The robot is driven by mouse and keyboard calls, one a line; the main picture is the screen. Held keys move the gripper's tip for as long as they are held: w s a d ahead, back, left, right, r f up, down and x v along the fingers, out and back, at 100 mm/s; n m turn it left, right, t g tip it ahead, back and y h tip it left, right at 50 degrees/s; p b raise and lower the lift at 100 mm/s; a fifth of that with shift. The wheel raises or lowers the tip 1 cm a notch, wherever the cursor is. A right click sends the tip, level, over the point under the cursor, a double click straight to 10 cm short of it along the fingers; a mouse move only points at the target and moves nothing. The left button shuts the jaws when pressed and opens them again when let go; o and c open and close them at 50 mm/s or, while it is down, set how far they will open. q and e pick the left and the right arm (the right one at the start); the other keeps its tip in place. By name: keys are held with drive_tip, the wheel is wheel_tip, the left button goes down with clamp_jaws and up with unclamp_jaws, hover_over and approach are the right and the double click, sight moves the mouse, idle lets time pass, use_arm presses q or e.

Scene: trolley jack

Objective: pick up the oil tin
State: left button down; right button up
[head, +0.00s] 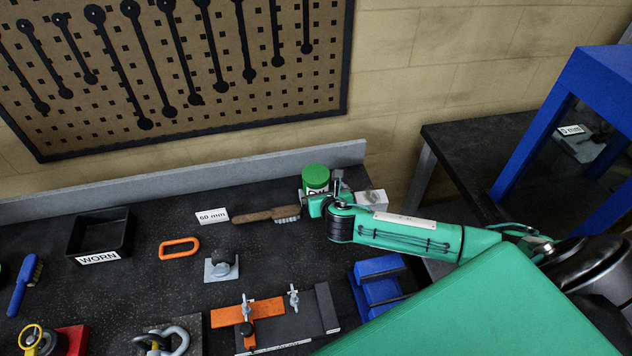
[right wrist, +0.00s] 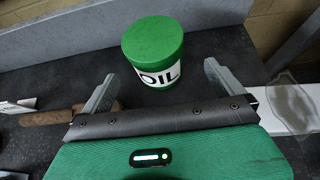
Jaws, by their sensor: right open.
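The oil tin (head: 316,178) is a green cylinder with a white label, upright at the back of the dark bench near the grey back ledge. In the right wrist view the oil tin (right wrist: 153,50) stands just beyond my right gripper (right wrist: 158,82), with its label reading OIL. The two grey fingers are spread apart, one on each side of the tin's near side, with nothing seen held between them. In the head view my right gripper (head: 338,184) partly hides the tin's lower part. My left gripper is not in view.
A wooden-handled brush (head: 265,215) and a "60 mm" card (head: 212,215) lie left of the tin. A pale block (head: 372,198) sits just right of the gripper. A black WORN tray (head: 100,232), an orange ring (head: 179,247) and blue blocks (head: 378,280) are on the bench.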

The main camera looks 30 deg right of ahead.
drive_tip(key=shift+x, duration=1.1)
drive_tip(key=shift+w+p, duration=0.35)
drive_tip(key=p+x, duration=0.1)
drive_tip(key=x, duration=0.3)
drive_tip(key=shift+w+a+r+p, duration=0.1)
drive_tip(key=shift+a+r+p, duration=0.1)
drive_tip(key=shift+p, duration=0.1)
drive_tip(key=shift+w+d+f, duration=0.1)
drive_tip(key=shift+w+f, duration=0.25)
drive_tip(key=c, duration=1.3)
drive_tip(key=shift+r, duration=0.15)
